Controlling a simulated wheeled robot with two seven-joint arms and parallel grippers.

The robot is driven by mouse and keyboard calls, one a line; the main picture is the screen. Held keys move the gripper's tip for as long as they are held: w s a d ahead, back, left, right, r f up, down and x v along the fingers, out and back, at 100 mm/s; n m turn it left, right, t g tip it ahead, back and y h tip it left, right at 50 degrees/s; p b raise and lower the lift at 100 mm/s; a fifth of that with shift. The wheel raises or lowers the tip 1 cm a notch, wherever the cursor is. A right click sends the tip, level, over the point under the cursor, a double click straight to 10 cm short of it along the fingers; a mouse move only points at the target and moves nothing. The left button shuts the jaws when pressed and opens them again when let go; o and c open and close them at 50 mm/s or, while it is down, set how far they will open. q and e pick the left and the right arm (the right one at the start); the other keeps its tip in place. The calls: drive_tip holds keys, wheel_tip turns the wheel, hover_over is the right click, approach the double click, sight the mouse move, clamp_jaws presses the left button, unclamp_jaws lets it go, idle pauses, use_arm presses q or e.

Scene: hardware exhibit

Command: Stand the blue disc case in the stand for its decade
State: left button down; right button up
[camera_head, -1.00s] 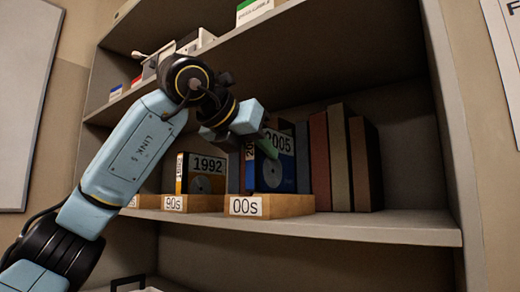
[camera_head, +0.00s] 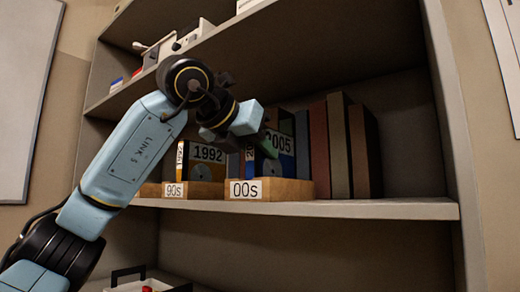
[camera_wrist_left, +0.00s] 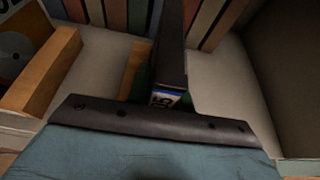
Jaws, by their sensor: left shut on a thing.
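The blue disc case (camera_head: 287,165), marked 2005, is upright at the stand labelled 00s (camera_head: 290,190). Its lower edge is hidden behind the stand's front; I cannot tell if it touches the bottom. My left gripper (camera_head: 268,146) is shut on the case near its top and partly covers its face. My right gripper is out of view.
Several brown, red and grey books (camera_head: 338,148) stand right behind the stands. The shelf (camera_head: 400,209) is bare to the right. An upper shelf (camera_head: 290,60) overhangs the arm. A tray with a black handle (camera_head: 140,283) is at lower left.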

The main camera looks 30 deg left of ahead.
sight(250, 150)
use_arm(q)
drive_tip(key=shift+r, duration=0.1)
drive_tip(key=c, duration=1.2)
unclamp_jaws()
drive_tip(key=shift+o, duration=0.2)
drive_tip(key=shift+s, duration=0.1)
drive_tip(key=s+b, duration=0.1)
drive_tip(key=s, duration=0.3)
drive_tip(key=shift+a, duration=0.15)
drive_tip(key=shift+s+a+b, duration=0.2)
drive_tip(key=shift+s+b, duration=0.35)
drive_tip(key=shift+s, duration=1.4)
